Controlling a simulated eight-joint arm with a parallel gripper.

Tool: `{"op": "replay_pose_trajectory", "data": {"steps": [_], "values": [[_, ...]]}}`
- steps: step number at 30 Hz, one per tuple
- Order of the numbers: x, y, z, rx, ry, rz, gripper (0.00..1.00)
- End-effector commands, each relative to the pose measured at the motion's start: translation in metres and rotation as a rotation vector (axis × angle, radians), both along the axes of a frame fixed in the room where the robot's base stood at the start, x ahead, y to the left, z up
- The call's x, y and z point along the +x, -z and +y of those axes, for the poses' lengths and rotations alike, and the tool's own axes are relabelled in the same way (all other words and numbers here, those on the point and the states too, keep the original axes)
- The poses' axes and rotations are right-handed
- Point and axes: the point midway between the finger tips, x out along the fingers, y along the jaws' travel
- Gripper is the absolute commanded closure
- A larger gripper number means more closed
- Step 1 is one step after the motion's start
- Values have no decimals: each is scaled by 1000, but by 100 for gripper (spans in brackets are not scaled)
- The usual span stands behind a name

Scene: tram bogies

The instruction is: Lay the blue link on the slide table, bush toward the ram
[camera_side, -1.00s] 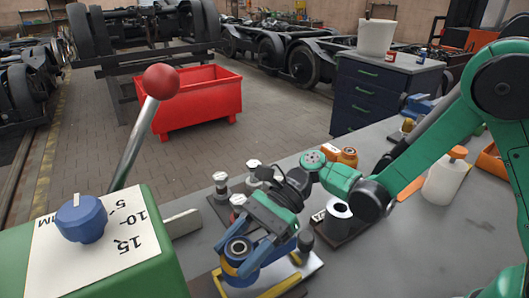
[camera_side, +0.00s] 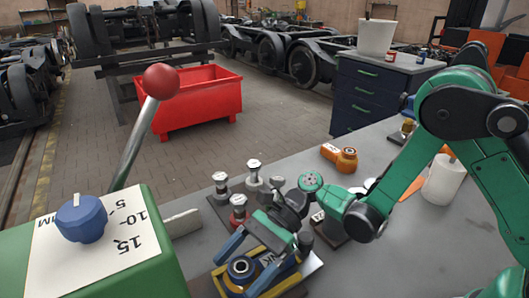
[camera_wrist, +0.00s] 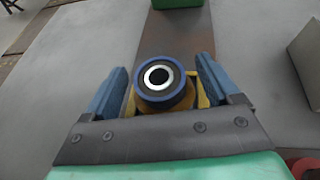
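The blue link (camera_side: 241,268) shows as a blue ring around a pale bush with a dark bore. In the side view it rests at the yellow-edged slide table (camera_side: 262,287); the rest of its body is mostly hidden behind my gripper. My gripper (camera_side: 248,262) is just above it, its two blue fingers spread either side of the link. In the wrist view the bush (camera_wrist: 159,77) points up at the camera between my open fingers (camera_wrist: 160,85), with gaps on both sides. Yellow parts (camera_wrist: 203,92) show around it. I cannot clearly make out the ram.
Metal posts (camera_side: 254,172) on a dark plate stand behind my gripper, one with a red base (camera_side: 238,208). The bench between has free room.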

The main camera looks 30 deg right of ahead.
Motion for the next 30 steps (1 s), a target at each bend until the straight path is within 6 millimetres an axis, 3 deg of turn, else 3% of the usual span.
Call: {"op": "replay_pose_trajectory", "data": {"steps": [5,8,21,26,30], "values": [[1,-2,-4,0,2,0,17],[4,-7,-17,0,6,1,17],[20,-40,-98,-1,4,1,17],[22,-47,-108,-13,3,-19,17],[23,-55,-109,-113,6,-167,17]]}}
